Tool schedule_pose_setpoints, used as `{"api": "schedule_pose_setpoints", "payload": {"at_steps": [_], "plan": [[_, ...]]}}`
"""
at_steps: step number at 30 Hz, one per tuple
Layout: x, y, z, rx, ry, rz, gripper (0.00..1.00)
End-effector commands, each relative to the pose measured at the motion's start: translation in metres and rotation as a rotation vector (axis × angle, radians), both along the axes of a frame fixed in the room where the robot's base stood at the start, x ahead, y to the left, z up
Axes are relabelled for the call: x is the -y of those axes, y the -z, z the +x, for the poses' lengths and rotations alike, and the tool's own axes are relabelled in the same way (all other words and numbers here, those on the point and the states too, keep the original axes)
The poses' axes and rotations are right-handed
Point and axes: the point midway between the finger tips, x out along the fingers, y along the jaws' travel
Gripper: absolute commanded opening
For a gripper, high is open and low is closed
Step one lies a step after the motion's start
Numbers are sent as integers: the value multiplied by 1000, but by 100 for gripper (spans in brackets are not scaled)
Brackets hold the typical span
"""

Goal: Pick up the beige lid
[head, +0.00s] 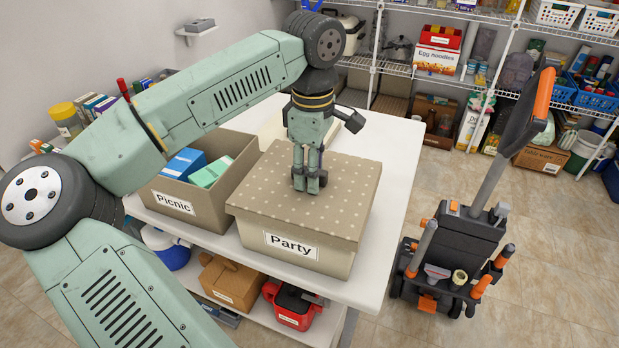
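A beige lid with pale dots (345,182) sits on the cream box labelled "Party" (330,262), on the white table. It lies flat and covers the top of the box. My gripper (309,184) points down over the middle of the lid, with its fingertips at or just above the surface. Contact with the lid is not clear. The fingers look close together, but I cannot tell whether they are open or shut. The gripper hides a small part of the lid.
An open box labelled "Picnic" (176,206), holding blue and green packages, stands at the left. A pale flat item lies behind, partly hidden. The white table (396,150) has bare room at the right. A wheeled cart (455,250) stands on the floor at the right.

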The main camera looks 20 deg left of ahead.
Motion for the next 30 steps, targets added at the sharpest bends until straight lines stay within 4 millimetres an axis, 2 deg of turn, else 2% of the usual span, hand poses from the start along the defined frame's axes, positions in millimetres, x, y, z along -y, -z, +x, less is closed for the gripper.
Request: {"api": "schedule_pose_setpoints", "payload": {"at_steps": [5, 23, 30], "plan": [[0, 0, 0, 0, 0, 0, 39], [0, 0, 0, 0, 0, 0, 0], [0, 0, 0, 0, 0, 0, 0]]}}
